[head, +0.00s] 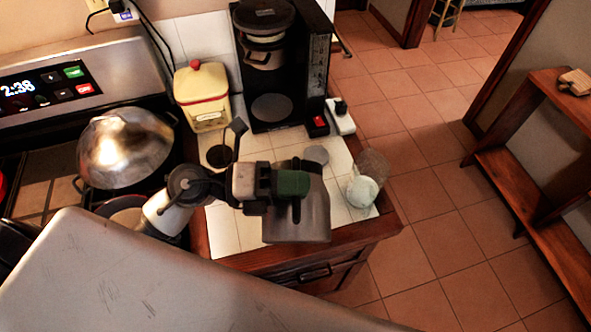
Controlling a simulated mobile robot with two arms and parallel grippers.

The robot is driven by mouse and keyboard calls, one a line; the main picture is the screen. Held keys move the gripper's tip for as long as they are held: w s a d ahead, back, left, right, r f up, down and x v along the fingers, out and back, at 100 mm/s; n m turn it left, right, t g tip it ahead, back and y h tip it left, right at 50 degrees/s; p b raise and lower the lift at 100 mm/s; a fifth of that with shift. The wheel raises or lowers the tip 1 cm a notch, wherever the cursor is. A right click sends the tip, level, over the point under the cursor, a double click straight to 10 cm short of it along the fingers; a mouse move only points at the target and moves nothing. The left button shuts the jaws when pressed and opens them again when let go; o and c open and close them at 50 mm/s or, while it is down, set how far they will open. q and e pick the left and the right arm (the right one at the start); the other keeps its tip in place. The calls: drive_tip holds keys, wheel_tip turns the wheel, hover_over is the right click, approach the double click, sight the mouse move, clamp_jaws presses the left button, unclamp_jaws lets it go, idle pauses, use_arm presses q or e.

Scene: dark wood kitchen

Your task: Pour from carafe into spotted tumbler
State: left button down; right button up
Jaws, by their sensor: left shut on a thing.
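The carafe (314,222) is a grey, metallic-looking vessel in the middle of the head view, over the front part of the tiled counter (228,238). My left gripper (290,184) is shut on the carafe's upper part, by its dark handle. The gripper covers part of the carafe, and I cannot see inside it or tell its exact height above the tiles. The spotted tumbler (364,188) looks like a clear glass with a whitish lower part. It stands at the counter's right edge, to the right of the carafe and apart from it. My right gripper is not in view.
A black coffee maker (318,75) stands at the back, with a yellow canister (202,97) on its left. A small white device (341,117) and a grey disc (317,155) lie behind the carafe. A shiny domed pot (125,147) is on the stove at left.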

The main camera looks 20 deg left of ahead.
use_arm(q)
drive_tip(key=shift+r, duration=0.15)
drive_tip(key=shift+w+a+p, duration=0.1)
drive_tip(key=shift+w+p, duration=0.2)
drive_tip(key=shift+p, duration=0.05)
drive_tip(key=shift+r, duration=0.15)
drive_tip(key=shift+w+a+r+n+p, duration=0.15)
drive_tip(key=shift+w+n+p, duration=0.25)
drive_tip(key=shift+w+p, duration=0.05)
idle(0.3)
